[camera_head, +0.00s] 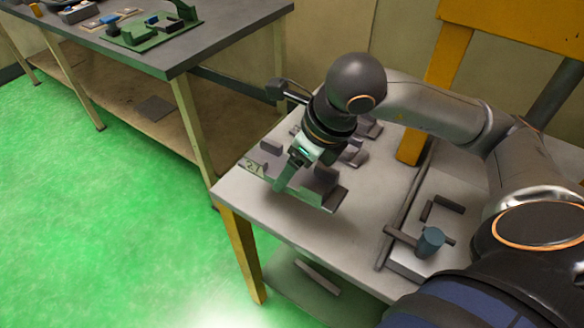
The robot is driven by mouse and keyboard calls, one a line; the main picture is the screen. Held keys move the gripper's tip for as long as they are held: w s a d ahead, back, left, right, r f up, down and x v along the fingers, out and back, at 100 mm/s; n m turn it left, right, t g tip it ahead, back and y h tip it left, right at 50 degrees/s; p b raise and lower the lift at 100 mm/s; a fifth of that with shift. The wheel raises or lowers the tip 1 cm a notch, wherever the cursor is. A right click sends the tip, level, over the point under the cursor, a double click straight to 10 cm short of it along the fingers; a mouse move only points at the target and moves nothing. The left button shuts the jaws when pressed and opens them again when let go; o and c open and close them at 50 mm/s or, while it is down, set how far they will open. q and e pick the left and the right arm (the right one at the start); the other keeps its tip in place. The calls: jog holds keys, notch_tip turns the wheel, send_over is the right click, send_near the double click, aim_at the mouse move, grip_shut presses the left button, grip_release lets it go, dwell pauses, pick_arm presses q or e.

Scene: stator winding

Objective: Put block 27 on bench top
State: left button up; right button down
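Block 27 (254,166) is a grey piece with upright lugs and the number 27 on its left end, near the left edge of the bench top (360,215). My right gripper (284,183) comes down onto the middle of the block from above, with its fingers at the block's body. It looks shut on the block. A dark shadow lies on the bench below the block's front side, so the block seems slightly raised and tilted. The gripper hides part of the block. My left gripper is not in view.
Other grey parts (354,156) sit on the bench behind the gripper. A blue-grey cylinder tool (430,242) and small dark bars (449,204) lie at the right. A second table (150,45) stands at the upper left. The bench's front middle is clear.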

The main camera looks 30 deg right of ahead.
jog(key=w+f, duration=0.1)
jog(key=f, duration=0.1)
jog(key=w+d+f, duration=0.1)
jog(key=f, duration=0.1)
jog(key=w+d+f, duration=0.1)
jog(key=w, duration=0.1)
jog(key=shift+d+f+b, duration=0.2)
jog(key=shift+f+b, duration=0.15)
jog(key=shift+f, duration=0.05)
jog(key=shift+w+d+f, duration=0.1)
jog(key=shift+w+f, duration=0.05)
jog(key=shift+f, duration=0.7)
jog(key=shift+w+f, duration=0.1)
jog(key=shift+f, duration=0.75)
jog(key=shift+f+b, duration=0.1)
jog(key=shift+b, duration=0.25)
grip_release()
jog(key=shift+f, duration=0.1)
jog(key=shift+s+r, duration=0.15)
jog(key=shift+r, duration=0.35)
jog(key=p+v, duration=0.1)
jog(key=v, duration=1)
jog(key=shift+p, duration=0.35)
jog(key=shift+s+r, duration=0.1)
jog(key=shift+r, duration=0.05)
